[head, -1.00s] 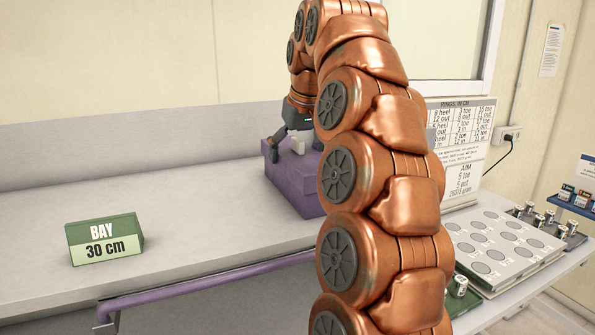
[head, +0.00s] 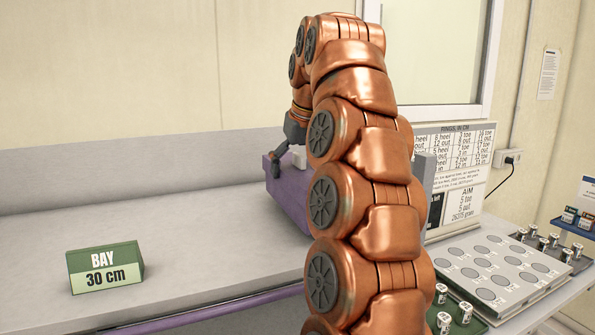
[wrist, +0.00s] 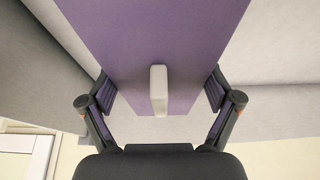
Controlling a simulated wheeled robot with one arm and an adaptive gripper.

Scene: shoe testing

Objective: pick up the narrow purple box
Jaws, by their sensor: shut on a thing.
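The purple box (head: 288,200) is at the bench, partly hidden behind my arm in the head view. The wrist view shows its flat purple top (wrist: 120,40) with a small white block (wrist: 158,90) on it. My gripper (wrist: 160,93) has one finger pressed against each long side of the box. In the head view my gripper (head: 277,160) is at the box's near left end, one dark finger showing on its side. The underside of the box is hidden, so I cannot tell how much gap is below it.
A green "BAY 30 cm" sign (head: 105,268) stands on the grey bench (head: 190,235) to the left. A purple rail (head: 210,308) runs along the front edge. At right are a printed board (head: 462,170), a numbered tray (head: 500,265) and several small metal weights (head: 442,320).

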